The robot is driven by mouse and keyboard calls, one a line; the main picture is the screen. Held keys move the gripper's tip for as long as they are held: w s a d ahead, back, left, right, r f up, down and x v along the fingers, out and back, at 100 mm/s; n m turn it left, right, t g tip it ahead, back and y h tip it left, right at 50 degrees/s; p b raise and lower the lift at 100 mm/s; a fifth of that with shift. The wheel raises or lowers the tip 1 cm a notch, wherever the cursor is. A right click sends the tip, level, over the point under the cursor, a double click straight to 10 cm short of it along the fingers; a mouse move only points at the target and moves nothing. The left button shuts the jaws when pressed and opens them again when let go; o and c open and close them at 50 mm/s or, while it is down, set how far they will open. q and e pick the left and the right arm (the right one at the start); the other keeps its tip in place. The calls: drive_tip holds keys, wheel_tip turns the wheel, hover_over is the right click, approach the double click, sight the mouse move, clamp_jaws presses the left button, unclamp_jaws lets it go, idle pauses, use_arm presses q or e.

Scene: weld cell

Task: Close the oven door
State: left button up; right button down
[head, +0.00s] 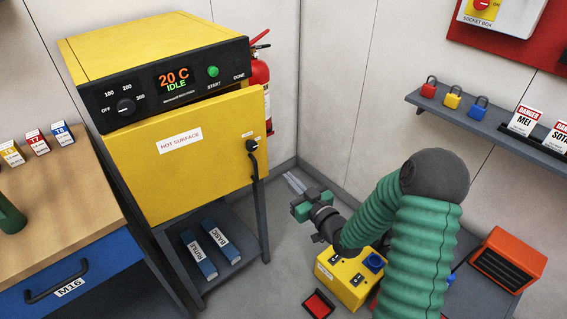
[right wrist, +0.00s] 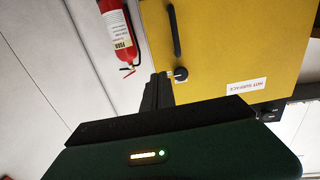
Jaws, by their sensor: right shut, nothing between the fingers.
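The yellow oven door (head: 190,165) carries a "HOT SURFACE" label and a black handle (head: 254,150) near its right edge. It stands slightly ajar, its right edge out past the oven body, with a dark gap under the control panel (head: 165,85). My right gripper (head: 294,183) is shut and empty, to the right of the door and lower than the handle, apart from it. In the right wrist view the shut fingers (right wrist: 158,90) appear near the door (right wrist: 215,60) and its handle (right wrist: 177,32); contact cannot be told there. My left gripper is not in view.
A red fire extinguisher (head: 259,80) hangs behind the oven's right side. A wooden bench (head: 75,185) stands at left. A yellow box (head: 345,285) sits under my right arm.

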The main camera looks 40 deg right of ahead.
sight(261, 149)
drive_tip(key=w, duration=0.4)
drive_tip(key=w+b, duration=0.1)
drive_tip(key=w, duration=0.8)
drive_tip(key=shift+d, duration=0.35)
drive_tip(key=shift+w+a+r, duration=0.15)
drive_tip(key=shift+w+a, duration=0.05)
drive_tip(key=shift+w, duration=0.35)
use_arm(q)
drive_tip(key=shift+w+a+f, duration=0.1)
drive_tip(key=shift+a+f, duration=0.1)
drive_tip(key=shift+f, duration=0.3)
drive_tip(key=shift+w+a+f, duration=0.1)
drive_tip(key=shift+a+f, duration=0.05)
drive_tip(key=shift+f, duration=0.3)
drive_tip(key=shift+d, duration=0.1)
use_arm(e)
drive_tip(key=shift+d, duration=0.2)
